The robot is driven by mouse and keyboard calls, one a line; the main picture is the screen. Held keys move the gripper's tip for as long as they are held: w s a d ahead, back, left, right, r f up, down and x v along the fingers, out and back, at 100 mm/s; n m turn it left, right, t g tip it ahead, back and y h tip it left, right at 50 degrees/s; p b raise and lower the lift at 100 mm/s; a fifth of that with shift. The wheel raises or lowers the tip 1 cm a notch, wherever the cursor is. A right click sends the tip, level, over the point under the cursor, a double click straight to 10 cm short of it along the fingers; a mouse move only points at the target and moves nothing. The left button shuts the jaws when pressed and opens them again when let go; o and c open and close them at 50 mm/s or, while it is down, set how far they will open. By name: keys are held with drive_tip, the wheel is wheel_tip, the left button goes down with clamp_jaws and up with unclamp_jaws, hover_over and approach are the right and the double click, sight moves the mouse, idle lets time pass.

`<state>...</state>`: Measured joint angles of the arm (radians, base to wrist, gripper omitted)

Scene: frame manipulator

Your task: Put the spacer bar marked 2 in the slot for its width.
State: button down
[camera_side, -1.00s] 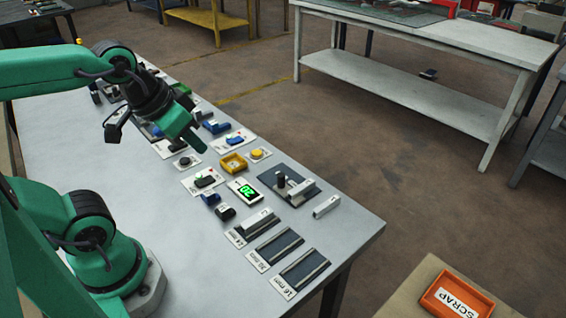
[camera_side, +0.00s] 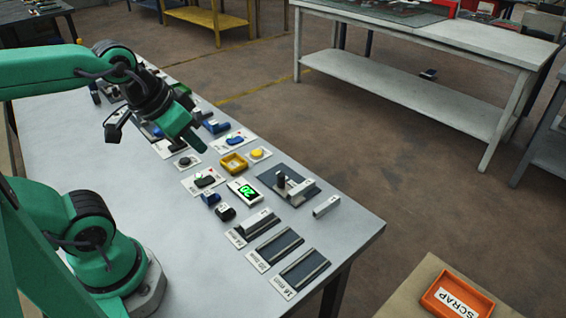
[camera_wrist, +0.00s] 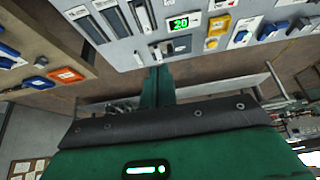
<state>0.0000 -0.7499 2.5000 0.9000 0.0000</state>
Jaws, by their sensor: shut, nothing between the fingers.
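My gripper (camera_side: 198,147) is shut and empty, held above the bench on the left of the side view. In the wrist view its green fingers (camera_wrist: 157,82) point at the bench edge. One pale bar (camera_side: 326,206) lies loose near the bench's right edge. Another (camera_side: 301,187) is on a dark plate (camera_side: 272,183) by a dark post. A third (camera_side: 256,221) lies in the far slot of the slot row. The other two slots, the middle one (camera_side: 279,246) and the near one (camera_side: 305,269), look empty. The bars' numbers are too small to read.
A green display (camera_side: 244,190) reads 20. An orange SCRAP bin (camera_side: 457,298) is on a separate surface at lower right.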

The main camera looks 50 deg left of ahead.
idle(0.3)
drive_tip(key=c, duration=1.3)
unclamp_jaws()
drive_tip(key=shift+w, duration=0.15)
drive_tip(key=m+g, duration=0.2)
drive_tip(key=g, duration=0.3)
hover_over(280, 172)
wheel_tip(280, 172, down, 14)
drive_tip(key=shift+f, duration=0.1)
drive_tip(key=shift+w+f+g, duration=0.1)
drive_tip(key=shift+f+g, duration=0.2)
drive_tip(key=shift+f, duration=0.1)
drive_tip(key=shift+f, duration=0.1)
drive_tip(key=shift+f, duration=3.85)
